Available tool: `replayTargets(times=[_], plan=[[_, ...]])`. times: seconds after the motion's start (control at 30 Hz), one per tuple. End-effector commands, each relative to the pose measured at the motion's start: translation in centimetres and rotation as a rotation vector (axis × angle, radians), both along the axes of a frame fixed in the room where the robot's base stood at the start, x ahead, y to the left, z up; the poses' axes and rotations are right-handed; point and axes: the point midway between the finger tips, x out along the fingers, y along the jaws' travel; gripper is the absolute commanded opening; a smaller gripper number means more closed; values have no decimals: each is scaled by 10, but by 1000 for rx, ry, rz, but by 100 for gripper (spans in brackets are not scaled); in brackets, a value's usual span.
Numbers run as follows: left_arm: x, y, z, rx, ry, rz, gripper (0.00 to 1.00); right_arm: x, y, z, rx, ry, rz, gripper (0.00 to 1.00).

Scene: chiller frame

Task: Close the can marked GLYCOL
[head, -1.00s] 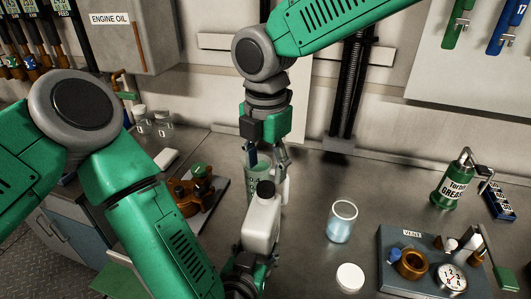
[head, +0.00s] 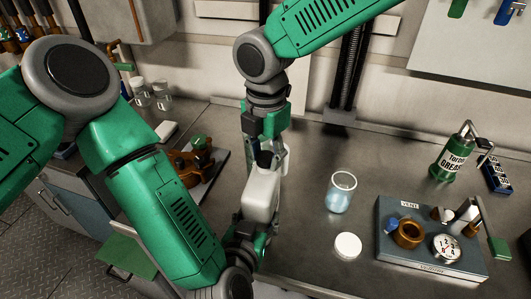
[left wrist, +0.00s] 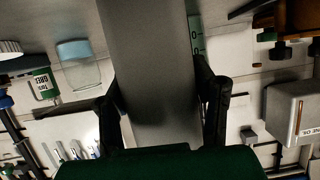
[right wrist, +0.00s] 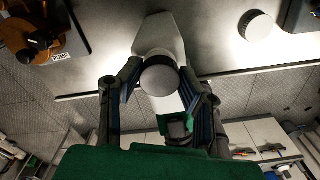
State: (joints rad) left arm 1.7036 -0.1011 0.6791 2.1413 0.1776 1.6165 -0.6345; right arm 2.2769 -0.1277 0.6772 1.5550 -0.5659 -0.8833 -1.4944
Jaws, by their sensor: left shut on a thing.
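A white can (head: 262,192) stands upright at the bench's middle; no GLYCOL marking is readable. My left gripper (head: 252,228) is shut on its body, which fills the space between the fingers in the left wrist view (left wrist: 150,70). A dark round cap (head: 265,160) sits at the can's top, and the right wrist view shows it as a grey disc (right wrist: 160,77). My right gripper (right wrist: 165,92) looks open, with its fingers on either side of the cap. Whether they touch it is unclear. In the head view my right gripper (head: 265,147) is right over the can's top.
A clear jar with blue liquid (head: 340,194) and a loose white lid (head: 348,246) stand to the right. Further right are a vent panel (head: 430,240) and a green grease can (head: 452,155). A brown pump (head: 195,160) is at left. The bench between can and jar is clear.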

Motion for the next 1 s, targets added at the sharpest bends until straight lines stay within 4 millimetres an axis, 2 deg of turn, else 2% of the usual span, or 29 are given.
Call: replayTargets(times=[0.07,0.17,0.4,0.5,0.6,0.7,0.97,1.0], plan=[[0,0,-1,2,1,-2,0,1,1,0,1,-1,-12,0],[0,0,-1,3,1,-2,0,0,1,0,-1,-4,-118,0],[-1,0,0,2,1,-3,0,1,1,0,-1,-7,-720,0],[-1,0,0,2,1,-3,0,1,1,0,2,-5,-935,0],[-1,-1,0,2,1,-3,0,1,2,0,3,-4,-1072,0],[-1,-1,0,2,1,-4,0,1,2,0,5,-3,-1130,0],[-1,-1,0,3,1,-5,0,2,2,0,7,-2,-1133,0],[-1,-1,0,2,1,-6,0,2,2,0,7,-2,-1133,42]])
